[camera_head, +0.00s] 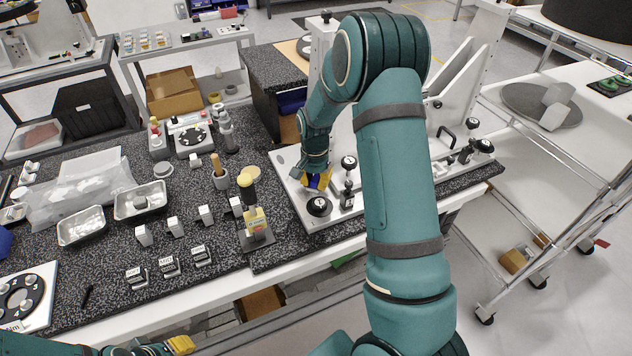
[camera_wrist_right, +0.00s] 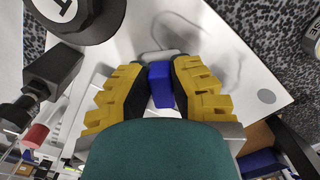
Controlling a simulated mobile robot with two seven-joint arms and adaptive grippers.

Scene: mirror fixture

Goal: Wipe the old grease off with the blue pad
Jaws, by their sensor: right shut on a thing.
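My right gripper (camera_head: 318,182) is over the left part of the white fixture plate (camera_head: 290,162). In the right wrist view its yellow-padded fingers (camera_wrist_right: 160,88) are shut on the blue pad (camera_wrist_right: 160,86). A pale grey piece (camera_wrist_right: 162,56) shows at the pad's far end. A faint grey patch (camera_wrist_right: 205,45) lies on the white plate beyond the pad; I cannot tell whether it is grease or shadow. Contact between pad and plate is unclear. My left gripper (camera_head: 172,347) shows only partly at the bottom left edge; its opening is unclear.
A black knob (camera_head: 319,206) stands on the plate close to my right gripper, and it looms at upper left in the wrist view (camera_wrist_right: 68,15). Clamps (camera_head: 348,180) stand just right. The dark speckled bench (camera_head: 200,270) holds trays, bottles and small blocks at left.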

